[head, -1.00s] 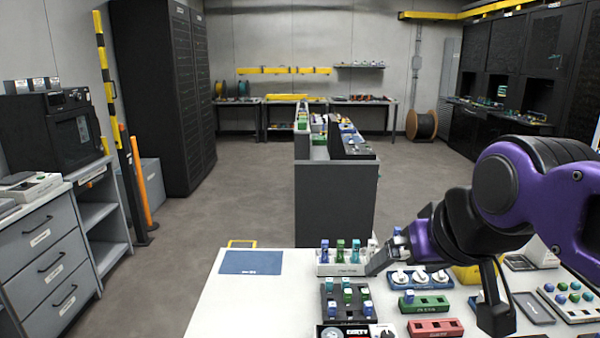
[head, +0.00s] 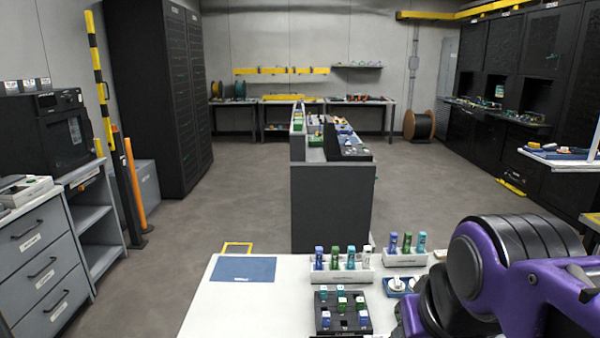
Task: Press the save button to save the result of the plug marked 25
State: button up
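The plugs on the white table (head: 240,305) are small blue, teal, green and white pieces. Several stand upright in a white rack (head: 340,274), and blue and green ones stand in a second white rack (head: 404,260) to its right. More sit in a black block (head: 342,316) at the front. Their markings are too small to read, so I cannot tell which is marked 25. I cannot make out a save button. My purple and black arm covers the lower right, and its gripper is hidden or below the picture.
A blue mat (head: 243,269) lies at the table's back left corner. A blue holder with white round parts (head: 397,285) is partly behind my arm. A dark counter (head: 331,208) stands beyond the table. A grey drawer unit (head: 40,265) stands at the left.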

grip_shut()
dwell(1.2)
